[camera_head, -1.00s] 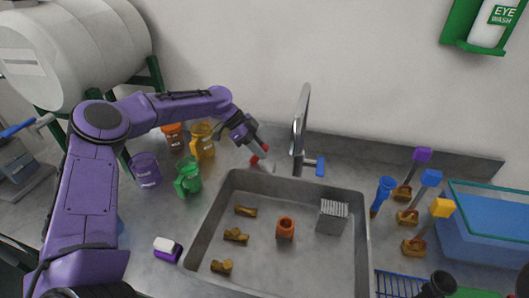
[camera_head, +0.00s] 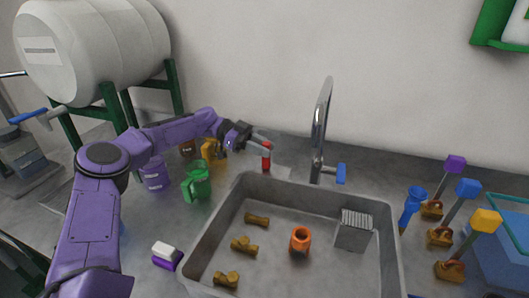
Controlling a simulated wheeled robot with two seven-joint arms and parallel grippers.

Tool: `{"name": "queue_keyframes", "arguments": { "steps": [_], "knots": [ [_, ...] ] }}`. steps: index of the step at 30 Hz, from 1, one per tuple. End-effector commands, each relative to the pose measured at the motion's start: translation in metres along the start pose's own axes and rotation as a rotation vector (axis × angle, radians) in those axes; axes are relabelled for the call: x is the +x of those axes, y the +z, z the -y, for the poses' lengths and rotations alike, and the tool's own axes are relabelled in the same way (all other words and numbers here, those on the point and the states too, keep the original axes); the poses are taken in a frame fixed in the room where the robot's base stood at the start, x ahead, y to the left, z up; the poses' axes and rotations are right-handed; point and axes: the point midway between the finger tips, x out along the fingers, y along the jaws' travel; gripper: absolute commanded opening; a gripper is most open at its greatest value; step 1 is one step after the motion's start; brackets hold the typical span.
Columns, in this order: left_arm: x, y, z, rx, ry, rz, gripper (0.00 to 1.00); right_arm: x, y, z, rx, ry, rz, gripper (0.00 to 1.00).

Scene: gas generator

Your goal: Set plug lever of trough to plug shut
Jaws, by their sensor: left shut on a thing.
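The trough (camera_head: 228,193) is a grey metal sink basin set in the counter. The plug lever (camera_head: 266,160) is a small red-handled lever standing roughly upright at the trough's back left rim. My left gripper (camera_head: 262,146) comes in from the left and is shut on the lever near its top. The dark fingers partly hide the lever's upper end. The plug itself cannot be made out in the basin. My right gripper is not in view.
A tall tap (camera_head: 320,125) with a blue handle (camera_head: 341,173) stands right of the lever. Green (camera_head: 197,183) and purple (camera_head: 155,174) jugs stand under my left arm. Inside the trough are brass pieces, an orange cup (camera_head: 300,240) and a grey block (camera_head: 353,231).

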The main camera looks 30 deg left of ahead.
Motion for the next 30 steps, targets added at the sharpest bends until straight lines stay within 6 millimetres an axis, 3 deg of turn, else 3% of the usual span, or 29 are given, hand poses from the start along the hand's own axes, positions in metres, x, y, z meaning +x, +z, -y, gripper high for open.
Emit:
{"name": "queue_keyframes", "arguments": {
  "steps": [11,12,14,23,26,30],
  "knots": [
    [0.000,0.000,0.000,-0.002,0.001,-0.005,0.00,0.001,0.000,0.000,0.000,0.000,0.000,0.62],
    [0.000,0.000,0.000,-0.002,0.001,-0.005,0.36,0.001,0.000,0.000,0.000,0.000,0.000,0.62],
    [0.000,0.000,0.000,-0.002,0.001,-0.005,0.51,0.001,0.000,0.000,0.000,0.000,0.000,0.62],
    [-0.002,0.000,0.000,-0.001,0.000,-0.004,0.51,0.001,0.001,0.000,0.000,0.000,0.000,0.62],
    [-0.014,0.002,0.001,0.000,-0.003,-0.005,0.51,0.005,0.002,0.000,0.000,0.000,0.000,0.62],
    [-0.047,0.003,0.001,0.000,-0.005,-0.005,0.51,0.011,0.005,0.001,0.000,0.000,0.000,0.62]
  ]
}}
